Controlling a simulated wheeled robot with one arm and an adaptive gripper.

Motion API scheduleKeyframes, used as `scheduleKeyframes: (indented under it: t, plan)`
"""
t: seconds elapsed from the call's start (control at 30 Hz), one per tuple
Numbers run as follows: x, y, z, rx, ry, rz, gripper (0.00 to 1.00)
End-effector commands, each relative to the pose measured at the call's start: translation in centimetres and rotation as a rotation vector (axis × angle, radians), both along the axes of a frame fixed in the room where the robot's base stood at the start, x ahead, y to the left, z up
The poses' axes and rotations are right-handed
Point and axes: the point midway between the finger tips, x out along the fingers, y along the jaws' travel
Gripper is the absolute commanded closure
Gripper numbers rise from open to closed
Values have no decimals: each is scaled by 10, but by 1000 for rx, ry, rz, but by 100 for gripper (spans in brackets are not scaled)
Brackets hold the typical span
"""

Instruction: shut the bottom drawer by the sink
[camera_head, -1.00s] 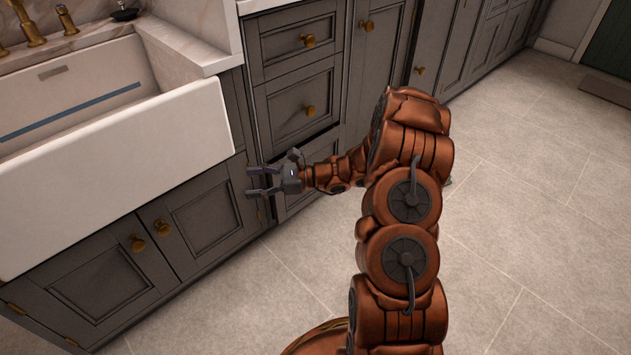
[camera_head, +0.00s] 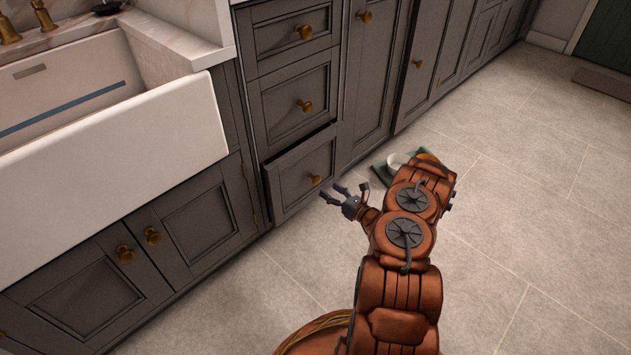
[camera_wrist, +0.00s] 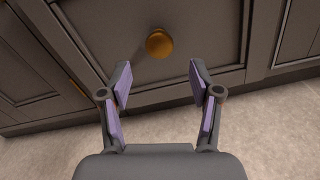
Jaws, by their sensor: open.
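The bottom drawer (camera_head: 298,181) is the lowest of a grey stack right of the sink (camera_head: 120,150). Its front stands slightly out from the cabinet, with a dark gap along its top edge. Its brass knob (camera_head: 316,180) shows in the head view. In the wrist view a brass knob (camera_wrist: 159,43) on a grey panel lies ahead of my fingers, centred between them. My gripper (camera_head: 331,194) is open and empty, just in front of the drawer near the knob. I see no contact with it.
Two closed drawers (camera_head: 295,103) sit above. Sink cabinet doors (camera_head: 205,218) are at the left, and tall cabinets (camera_head: 372,75) at the right. A green item (camera_head: 384,172) with a white object (camera_head: 397,160) lies on the floor beyond my arm. The tiled floor (camera_head: 530,230) at the right is clear.

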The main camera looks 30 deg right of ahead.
Motion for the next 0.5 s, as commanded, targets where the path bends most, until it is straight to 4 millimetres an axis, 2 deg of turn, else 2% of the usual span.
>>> scheduleKeyframes:
  t: [0.5]
  plan:
    - [61,14,-3,-1,0,0,37]
